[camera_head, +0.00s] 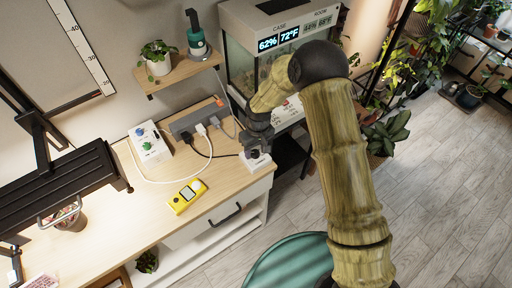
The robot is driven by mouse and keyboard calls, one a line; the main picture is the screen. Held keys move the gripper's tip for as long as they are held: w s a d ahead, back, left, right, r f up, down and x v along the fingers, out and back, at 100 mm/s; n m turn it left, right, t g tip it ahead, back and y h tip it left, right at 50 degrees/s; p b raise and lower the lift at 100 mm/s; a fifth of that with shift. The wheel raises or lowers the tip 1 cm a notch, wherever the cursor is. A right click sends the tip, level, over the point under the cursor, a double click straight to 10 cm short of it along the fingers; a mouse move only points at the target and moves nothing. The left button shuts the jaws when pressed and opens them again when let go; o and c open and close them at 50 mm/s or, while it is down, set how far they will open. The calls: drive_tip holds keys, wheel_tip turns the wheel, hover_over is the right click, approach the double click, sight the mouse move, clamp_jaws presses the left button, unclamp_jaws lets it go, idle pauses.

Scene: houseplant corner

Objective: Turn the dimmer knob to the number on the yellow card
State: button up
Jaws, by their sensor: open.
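A small white box with a dark top part (258,163) sits at the right end of the wooden bench, and it may be the dimmer. My gripper (255,150) is open, pointing down right at this box. Its fingers hide most of the top, so I cannot tell whether they touch a knob or where a pointer stands. A yellow handheld object (188,197) with a small display and a pale round part lies on the bench to the left. I make out no separate yellow card and no readable number on one.
A white box with blue and green knobs (149,143) and a grey power strip (198,118) with plugs and cables stand at the wall. A glass terrarium (262,75) is behind my gripper. A black lamp (60,190) overhangs the left. The bench front is clear.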

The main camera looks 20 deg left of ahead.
sight(258, 151)
wheel_tip(258, 151, up, 17)
drive_tip(key=b, duration=0.2)
drive_tip(key=shift+w+d+r, duration=0.2)
drive_tip(key=shift+w+d, duration=0.1)
drive_tip(key=shift+d, duration=0.05)
idle(0.4)
drive_tip(key=s+d+r+m+t, duration=0.1)
drive_tip(key=s+d+m, duration=0.3)
drive_tip(key=d, duration=1)
drive_tip(key=s+d+r+m+t, duration=0.1)
drive_tip(key=s+d+m, duration=0.4)
drive_tip(key=s+d, duration=0.5)
drive_tip(key=d+t, duration=0.1)
drive_tip(key=d, duration=0.3)
drive_tip(key=shift+d+r, duration=0.2)
drive_tip(key=shift+d, duration=0.2)
